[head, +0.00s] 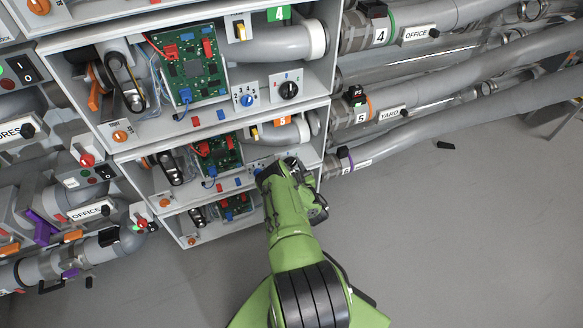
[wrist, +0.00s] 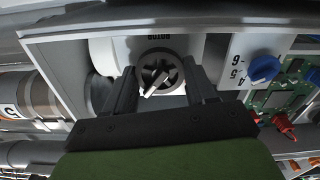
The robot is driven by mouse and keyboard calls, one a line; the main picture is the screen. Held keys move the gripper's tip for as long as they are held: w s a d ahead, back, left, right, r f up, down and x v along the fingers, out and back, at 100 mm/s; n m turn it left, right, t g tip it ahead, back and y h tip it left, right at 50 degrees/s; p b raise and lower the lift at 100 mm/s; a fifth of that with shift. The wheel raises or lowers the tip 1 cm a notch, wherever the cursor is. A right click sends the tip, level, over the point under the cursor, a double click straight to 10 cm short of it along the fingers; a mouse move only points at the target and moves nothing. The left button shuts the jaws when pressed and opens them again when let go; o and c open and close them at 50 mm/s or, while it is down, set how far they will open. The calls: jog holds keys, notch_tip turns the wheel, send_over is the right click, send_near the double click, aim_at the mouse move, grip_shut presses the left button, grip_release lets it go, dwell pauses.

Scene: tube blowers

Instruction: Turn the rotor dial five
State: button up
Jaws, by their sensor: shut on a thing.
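The rotor dial five (wrist: 163,70) is a round dark knob with a pale pointer bar, in the wrist view, under an upside-down ROTOR label. My gripper (wrist: 160,76) has one finger on each side of the dial and is shut on it. The pointer slants from upper right to lower left in that view. In the head view my green arm reaches the middle unit, marked with an orange 5 tag (head: 284,120). There my gripper (head: 288,168) hides the dial.
A blue selector knob (wrist: 264,68) and a green circuit board (wrist: 292,88) sit close right of my gripper in the wrist view. The unit above, tagged 4, has its own black dial (head: 288,90). Pipes run along the right; the grey floor (head: 460,240) is mostly clear.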

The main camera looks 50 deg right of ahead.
jog(key=n+b, duration=0.1)
jog(key=n, duration=0.6)
dwell(0.6)
